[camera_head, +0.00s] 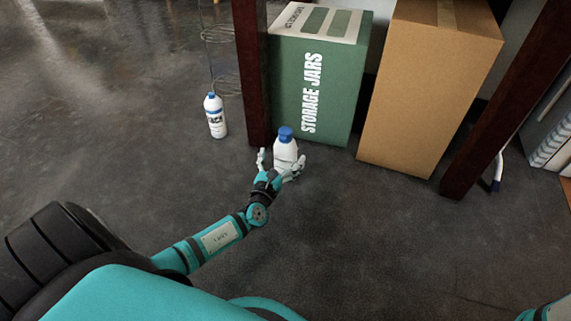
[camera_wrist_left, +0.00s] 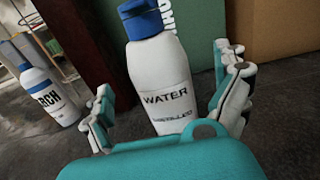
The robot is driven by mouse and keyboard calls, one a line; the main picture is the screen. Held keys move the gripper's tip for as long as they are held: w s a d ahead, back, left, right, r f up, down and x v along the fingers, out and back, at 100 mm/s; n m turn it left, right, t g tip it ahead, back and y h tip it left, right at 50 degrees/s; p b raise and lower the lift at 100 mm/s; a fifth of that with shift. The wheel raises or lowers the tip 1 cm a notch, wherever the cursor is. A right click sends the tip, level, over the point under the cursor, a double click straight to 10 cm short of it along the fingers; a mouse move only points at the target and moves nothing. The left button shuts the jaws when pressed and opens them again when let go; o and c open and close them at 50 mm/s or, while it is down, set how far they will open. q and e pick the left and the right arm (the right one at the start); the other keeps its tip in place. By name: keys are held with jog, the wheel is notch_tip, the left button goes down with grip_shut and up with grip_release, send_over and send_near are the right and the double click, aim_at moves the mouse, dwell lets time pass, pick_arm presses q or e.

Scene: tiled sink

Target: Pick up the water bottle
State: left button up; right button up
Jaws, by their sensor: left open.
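The water bottle (camera_head: 285,149) is white with a blue cap and stands upright on the dark floor in front of the green storage box. In the left wrist view the bottle (camera_wrist_left: 160,85) shows the word WATER on its label. My left gripper (camera_head: 281,165) is open, with one finger on each side of the bottle's body. In the left wrist view the fingers of the gripper (camera_wrist_left: 168,100) appear apart from the bottle, with a gap on both sides. The bottle's base is hidden behind my gripper. My right gripper is not in view.
A second white bottle with a blue cap (camera_head: 215,116) stands to the left. A green STORAGE JARS box (camera_head: 325,95) and a cardboard box (camera_head: 425,90) stand close behind. Dark wooden legs (camera_head: 252,75) flank them. The floor (camera_head: 360,240) in front is clear.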

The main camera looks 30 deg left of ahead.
aim_at(282, 155)
pick_arm(q)
jog(key=x, duration=0.1)
jog(key=b+x, duration=0.2)
jog(key=x, duration=0.1)
jog(key=shift+s+f, duration=0.1)
jog(key=shift+f, duration=0.25)
jog(key=shift+w+a+r, duration=0.1)
jog(key=shift+w, duration=0.15)
jog(key=shift+c, duration=0.3)
jog(key=c, duration=1.6)
jog(key=shift+r, duration=0.15)
jog(key=shift+c, duration=0.5)
